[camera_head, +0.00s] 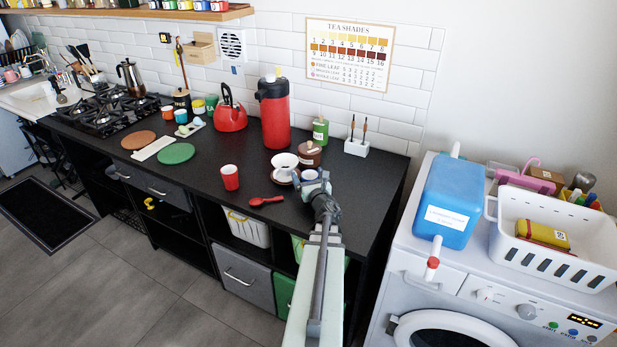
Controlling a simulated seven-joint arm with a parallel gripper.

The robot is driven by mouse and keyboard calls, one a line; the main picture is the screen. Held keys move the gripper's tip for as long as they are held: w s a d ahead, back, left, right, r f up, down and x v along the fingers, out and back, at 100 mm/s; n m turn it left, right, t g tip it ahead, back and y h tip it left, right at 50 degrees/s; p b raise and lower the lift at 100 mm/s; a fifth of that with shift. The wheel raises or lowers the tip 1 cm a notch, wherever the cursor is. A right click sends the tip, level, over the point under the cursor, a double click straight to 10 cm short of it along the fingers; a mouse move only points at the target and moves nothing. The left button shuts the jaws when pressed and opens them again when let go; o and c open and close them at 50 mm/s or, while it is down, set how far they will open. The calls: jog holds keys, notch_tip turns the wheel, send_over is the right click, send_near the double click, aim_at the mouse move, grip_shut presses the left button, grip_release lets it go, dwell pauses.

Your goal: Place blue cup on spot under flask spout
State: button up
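The red flask (275,118) with a black top stands upright on the black counter (225,145), near the tiled wall. A small light-blue cup (181,116) stands farther left, beside an orange cup. Another pale blue, cup-like thing (309,175) is at the counter's right part, directly by my gripper (322,184). My arm reaches in from the bottom, and its end partly hides that thing. The fingers are too small and covered to tell whether they hold it. The counter just in front of the flask looks bare.
A white cup on a dark saucer (284,178), a brown lidded pot (310,154), a red cup (230,177) and a red spoon (265,201) are near my gripper. A red kettle (230,117) stands left of the flask. The counter's front middle is mostly clear.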

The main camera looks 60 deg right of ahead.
jog(key=shift+r, duration=0.15)
jog(key=shift+s+a, duration=0.15)
jog(key=shift+o, duration=0.2)
jog(key=v, duration=0.7)
jog(key=shift+w+d+r, duration=0.85)
jog(key=shift+w+d, duration=0.15)
jog(key=shift+d, duration=0.05)
jog(key=shift+x, duration=2.35)
jog(key=shift+f, duration=0.1)
jog(key=shift+c, duration=0.3)
